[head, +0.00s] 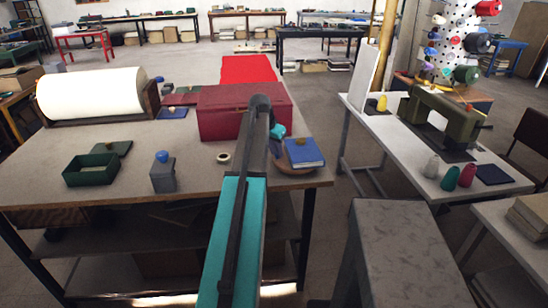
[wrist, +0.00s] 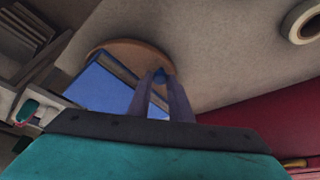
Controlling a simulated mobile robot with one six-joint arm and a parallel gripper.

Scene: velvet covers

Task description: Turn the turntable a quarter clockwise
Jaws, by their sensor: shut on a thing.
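The turntable (head: 297,171) is a round wooden disc near the right front corner of the workbench. It also shows in the wrist view (wrist: 138,52). A blue book (head: 304,152) lies on it; in the wrist view the book (wrist: 100,86) is just left of my fingers and partly behind them. In the head view my arm hides the fingertips and the left part of the disc.
A dark red box (head: 225,112) stands behind the turntable. A roll of tape (head: 223,157), a grey block with a blue knob (head: 163,173) and a green tray (head: 90,170) are to the left. A sewing machine table (head: 400,150) stands right, across a gap.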

